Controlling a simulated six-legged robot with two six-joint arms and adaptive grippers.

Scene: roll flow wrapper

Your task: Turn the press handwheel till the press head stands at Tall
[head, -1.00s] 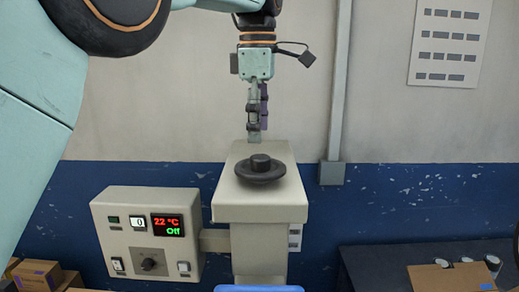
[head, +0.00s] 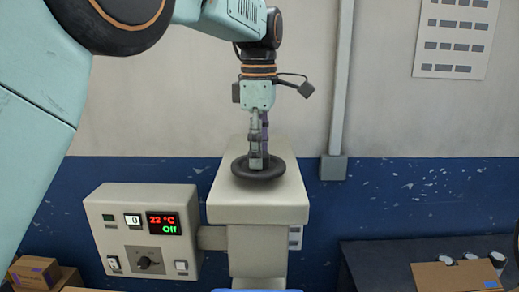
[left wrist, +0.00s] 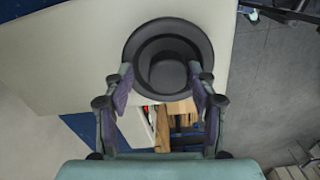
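The press handwheel (head: 259,176) is a dark round wheel with a raised hub, lying flat on top of the beige press housing (head: 260,212) in the head view. My left gripper (head: 258,162) points straight down over it, fingertips at the hub. In the left wrist view the handwheel (left wrist: 168,65) shows its hub between and just beyond the fingertips of my left gripper (left wrist: 163,88). The fingers stand apart, with a gap to the hub. The press head and any Tall mark are not in view. My right gripper is not in view.
A control box (head: 143,236) with a red and green display reading 22 °C and Off stands left of the press. A vertical conduit (head: 341,90) runs down the wall behind. Cardboard boxes (head: 38,270) stand at lower left, and a dark table (head: 385,262) is at lower right.

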